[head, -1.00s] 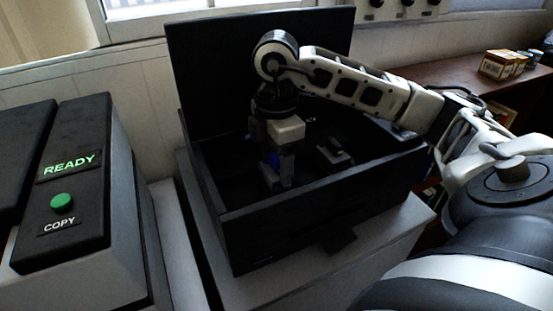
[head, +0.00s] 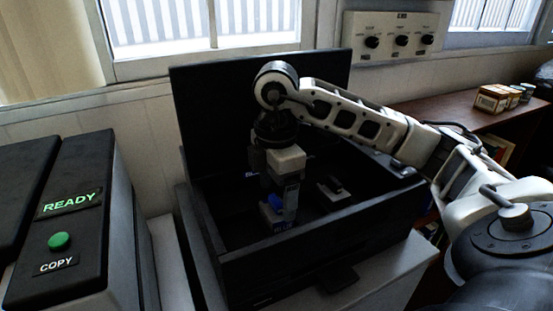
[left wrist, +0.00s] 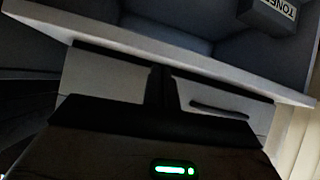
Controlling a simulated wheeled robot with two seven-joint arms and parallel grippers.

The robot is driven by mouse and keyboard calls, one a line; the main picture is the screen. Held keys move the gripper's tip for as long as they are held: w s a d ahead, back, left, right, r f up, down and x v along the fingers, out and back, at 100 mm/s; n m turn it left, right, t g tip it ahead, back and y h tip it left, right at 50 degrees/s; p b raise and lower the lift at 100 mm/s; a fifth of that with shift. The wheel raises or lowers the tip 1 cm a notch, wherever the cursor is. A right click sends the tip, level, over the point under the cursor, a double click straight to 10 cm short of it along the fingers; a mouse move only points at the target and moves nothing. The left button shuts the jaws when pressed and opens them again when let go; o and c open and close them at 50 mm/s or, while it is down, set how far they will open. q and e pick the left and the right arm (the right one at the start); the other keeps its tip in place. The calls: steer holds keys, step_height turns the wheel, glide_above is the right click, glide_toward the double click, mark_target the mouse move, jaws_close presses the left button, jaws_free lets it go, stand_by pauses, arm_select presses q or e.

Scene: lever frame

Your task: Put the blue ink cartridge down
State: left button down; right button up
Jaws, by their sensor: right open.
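The blue ink cartridge (head: 273,204) is low inside the open black box, partly hidden by a finger of my right gripper. My right gripper (head: 281,208) points down into the box from above, its fingers open around or beside the cartridge; I cannot tell whether they touch it. The cartridge seems to rest at the box floor, but its underside is hidden.
The black box (head: 322,247) has a raised lid at its back and a small dark block with a light top (head: 332,191) inside, right of the gripper. A copier (head: 65,215) with a green button stands left. Small boxes (head: 491,99) sit on a brown shelf at right.

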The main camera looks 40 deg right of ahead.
mark_target(277, 199)
step_height(277, 199, up, 10)
steer(key=p, duration=0.3)
stand_by(0.5)
